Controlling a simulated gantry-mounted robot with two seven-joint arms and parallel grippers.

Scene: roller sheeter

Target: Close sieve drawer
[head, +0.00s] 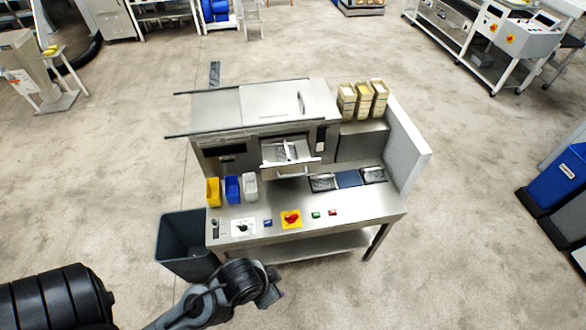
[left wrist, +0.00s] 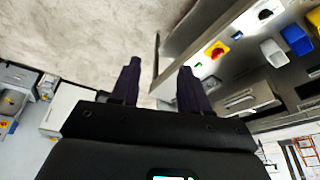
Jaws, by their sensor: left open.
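The sieve drawer (head: 290,168) is a metal drawer in the front of the steel roller sheeter (head: 262,118). It stands pulled out, with a bar handle on its front and its inside visible from above. My left gripper (head: 272,292) is in front of the machine's lower counter, well short of the drawer and apart from it. In the left wrist view its two dark fingers (left wrist: 160,68) are spread with nothing between them. A metal drawer front with a handle (left wrist: 245,98) shows there to the right of the fingers. My right gripper is in neither view.
The counter (head: 340,208) carries yellow, blue and white bins (head: 232,189), a red-and-yellow switch (head: 291,218) and small buttons. A dark waste bin (head: 186,245) stands at its left. Open floor surrounds the machine.

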